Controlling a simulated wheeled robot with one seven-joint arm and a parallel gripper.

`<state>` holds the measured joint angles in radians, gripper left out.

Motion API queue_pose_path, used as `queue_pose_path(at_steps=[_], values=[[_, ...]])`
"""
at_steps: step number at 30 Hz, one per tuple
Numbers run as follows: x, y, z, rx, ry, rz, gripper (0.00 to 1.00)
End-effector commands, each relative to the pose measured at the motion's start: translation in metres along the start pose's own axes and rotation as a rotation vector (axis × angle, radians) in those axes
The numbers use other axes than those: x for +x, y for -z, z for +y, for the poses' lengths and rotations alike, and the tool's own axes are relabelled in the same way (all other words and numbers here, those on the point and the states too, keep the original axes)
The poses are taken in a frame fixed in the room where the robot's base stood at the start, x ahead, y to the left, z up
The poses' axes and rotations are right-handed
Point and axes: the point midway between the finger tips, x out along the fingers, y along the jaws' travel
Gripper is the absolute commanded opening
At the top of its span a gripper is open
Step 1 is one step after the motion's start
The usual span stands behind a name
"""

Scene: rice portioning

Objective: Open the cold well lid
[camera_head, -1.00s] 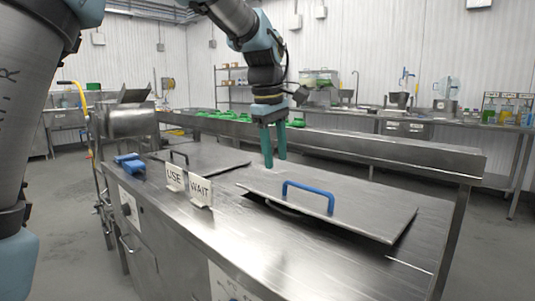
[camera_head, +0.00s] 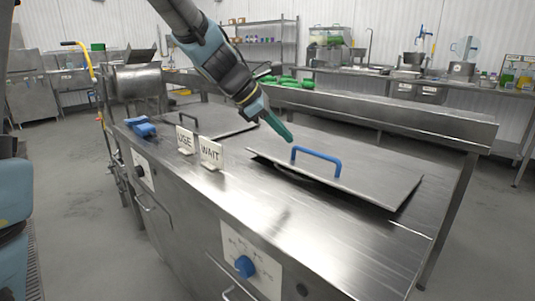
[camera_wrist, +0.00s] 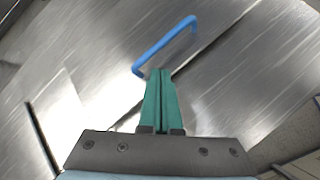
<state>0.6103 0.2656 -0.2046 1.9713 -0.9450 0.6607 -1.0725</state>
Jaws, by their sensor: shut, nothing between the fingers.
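A flat metal lid (camera_head: 368,183) with a blue handle (camera_head: 318,160) lies slightly tilted on the right part of the steel counter. A second metal lid (camera_head: 225,124) with a dark handle lies further left. I cannot tell from a label which lid is the cold well's. My gripper (camera_head: 287,138) has green fingers that are shut and empty, pointing down and right just left of the blue handle. In the wrist view, the fingers (camera_wrist: 161,75) end close to the near end of the blue handle (camera_wrist: 165,46). I cannot tell whether they touch it.
Small signs reading USE (camera_head: 186,140) and WAIT (camera_head: 211,152) stand on the counter left of the lid. A blue object (camera_head: 141,127) lies at the far left corner. A blue knob (camera_head: 244,266) is on the front panel. A raised steel ledge (camera_head: 400,116) runs along the back.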

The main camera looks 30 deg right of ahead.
Motion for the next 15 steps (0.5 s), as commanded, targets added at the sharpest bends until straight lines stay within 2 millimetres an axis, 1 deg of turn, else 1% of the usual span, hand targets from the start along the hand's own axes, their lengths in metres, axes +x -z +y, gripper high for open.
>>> queue_pose_path(at_steps=[1, 3, 7, 9, 12, 15], values=[[-0.008, 0.012, 0.003, -0.127, -0.055, -0.016, 0.0], [-0.014, 0.03, 0.006, -0.29, -0.128, -0.03, 0.0], [-0.024, 0.063, 0.004, -0.536, -0.231, -0.02, 0.0], [-0.027, 0.077, 0.0, -0.628, -0.266, -0.009, 0.0], [-0.03, 0.09, -0.004, -0.707, -0.294, 0.003, 0.0], [-0.026, 0.094, -0.005, -0.733, -0.303, 0.007, 0.0]])
